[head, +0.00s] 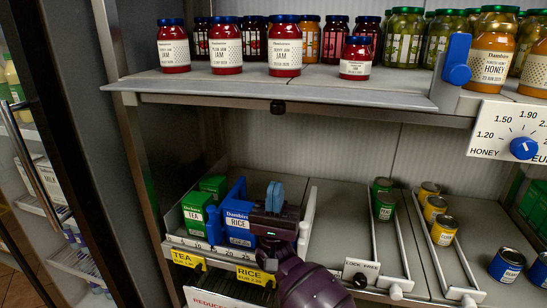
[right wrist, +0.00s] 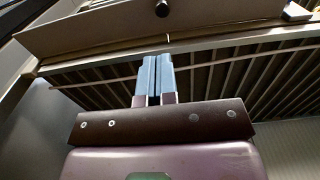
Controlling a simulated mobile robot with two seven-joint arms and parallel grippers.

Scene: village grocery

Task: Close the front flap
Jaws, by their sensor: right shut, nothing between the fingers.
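What looks like the front flap (head: 200,87) is a pale grey panel along the front of the upper shelf. It lies about flat, in front of the jam jars, with a black knob (head: 277,107) at its front edge. In the right wrist view the flap (right wrist: 100,25) and its knob (right wrist: 162,8) show from below, beyond my fingertips. My right gripper (head: 274,190) is shut and empty, pointing up below the flap, with a gap between them. Its blue-grey fingers (right wrist: 152,75) are together in the wrist view. My left gripper is not in view.
Jam jars (head: 226,48) stand behind the flap. A blue handle (head: 457,60) and honey jars (head: 493,50) are at its right. Below, tea boxes (head: 196,215), a rice box (head: 238,222) and cans (head: 385,205) stand near my right arm. The space under the upper shelf is open.

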